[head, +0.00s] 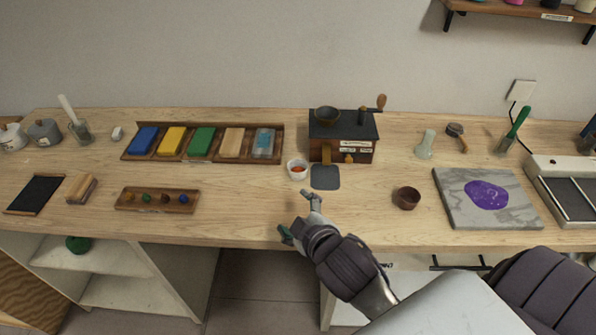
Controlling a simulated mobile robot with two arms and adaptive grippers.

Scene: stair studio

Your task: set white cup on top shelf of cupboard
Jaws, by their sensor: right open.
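A small white cup (297,174) with something orange-red inside stands upright on the wooden worktop, just left of a dark grinder box. My right gripper (298,214) is open and empty near the front edge of the worktop. It is apart from the cup, on the near side of it. An open white cupboard (185,275) stands under the worktop at the left. Its upper shelf (115,262) shows, with a green round thing (77,244) at its left; the worktop hides part of the inside. My left gripper is not in view.
The grinder (343,135) and a grey flat pad (325,177) are close to the cup. A brown bowl (406,198) and a marble slab (450,207) lie to the right. A tray of coloured blocks (130,151) is behind left. Bare worktop (245,205) lies left of the gripper.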

